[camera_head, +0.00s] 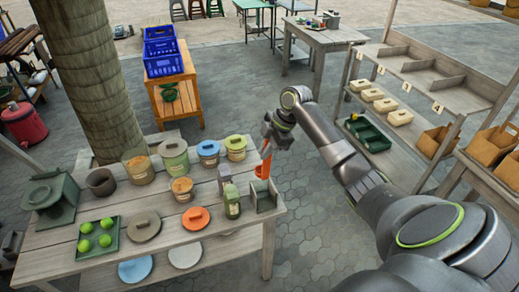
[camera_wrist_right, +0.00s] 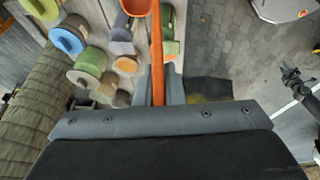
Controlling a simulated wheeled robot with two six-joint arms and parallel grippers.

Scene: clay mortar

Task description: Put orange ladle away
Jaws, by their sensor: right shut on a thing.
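The orange ladle (camera_head: 264,166) hangs from my right gripper (camera_head: 272,138) over the right end of the wooden table (camera_head: 250,228). In the right wrist view my right gripper (camera_wrist_right: 160,88) is shut on the ladle's handle (camera_wrist_right: 157,45), and its bowl (camera_wrist_right: 135,6) is partly cut off by the top edge. A grey-green open holder (camera_head: 264,198) stands on the table's right end, just below the ladle. I cannot tell whether they touch. A dark jointed part that looks like my left gripper (camera_wrist_right: 290,76) shows small at the right of the wrist view; its opening is unclear.
Several lidded jars, a green bottle (camera_head: 232,203) and a small grey-topped container (camera_head: 225,180) stand close left of the holder. A green tray (camera_head: 98,238) holds green balls. Shelves (camera_head: 440,88) stand at right; paved floor (camera_head: 310,215) is clear between.

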